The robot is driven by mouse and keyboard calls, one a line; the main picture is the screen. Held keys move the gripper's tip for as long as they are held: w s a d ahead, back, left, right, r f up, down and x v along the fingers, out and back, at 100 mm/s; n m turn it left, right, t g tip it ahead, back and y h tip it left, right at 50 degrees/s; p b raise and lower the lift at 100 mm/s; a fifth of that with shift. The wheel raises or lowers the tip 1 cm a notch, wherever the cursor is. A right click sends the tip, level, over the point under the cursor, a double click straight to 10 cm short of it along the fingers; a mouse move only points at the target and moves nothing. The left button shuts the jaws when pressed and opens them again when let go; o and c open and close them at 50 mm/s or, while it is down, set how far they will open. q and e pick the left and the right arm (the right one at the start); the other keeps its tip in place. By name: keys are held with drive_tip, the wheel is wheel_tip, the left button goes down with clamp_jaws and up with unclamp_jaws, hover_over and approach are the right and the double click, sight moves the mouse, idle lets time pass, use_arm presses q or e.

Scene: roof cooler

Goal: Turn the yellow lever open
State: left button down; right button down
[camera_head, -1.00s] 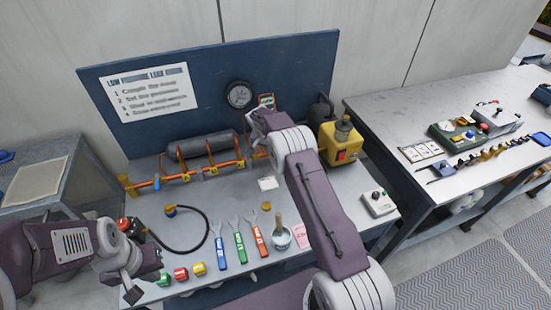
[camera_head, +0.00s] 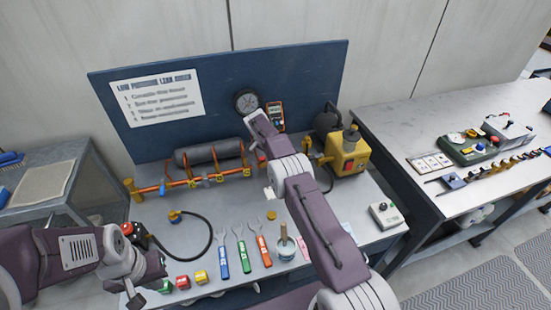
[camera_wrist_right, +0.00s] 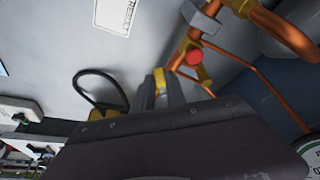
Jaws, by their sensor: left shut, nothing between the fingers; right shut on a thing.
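The copper pipe assembly (camera_head: 175,186) lies along the back of the bench, with small yellow levers on it. My right gripper (camera_wrist_right: 163,88) is at the right end of this pipework. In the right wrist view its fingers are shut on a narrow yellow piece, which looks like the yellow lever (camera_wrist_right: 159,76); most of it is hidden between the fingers. A red cap (camera_wrist_right: 194,57) on the copper pipe is just beside the fingers. In the head view my right wrist hides the grip. My left gripper (camera_head: 139,293) is shut and empty over the bench's front left corner.
A grey cylinder (camera_head: 208,154) sits behind the pipe. A round gauge (camera_head: 247,100) and an orange meter (camera_head: 275,115) are by the blue backboard. A yellow pump (camera_head: 348,155) stands right of my right arm. Wrenches, a hose (camera_head: 206,240) and coloured blocks occupy the front.

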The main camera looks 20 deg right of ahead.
drive_tip(key=c, duration=1.4)
unclamp_jaws()
drive_tip(key=shift+o, duration=0.2)
drive_tip(key=shift+a+r, duration=0.1)
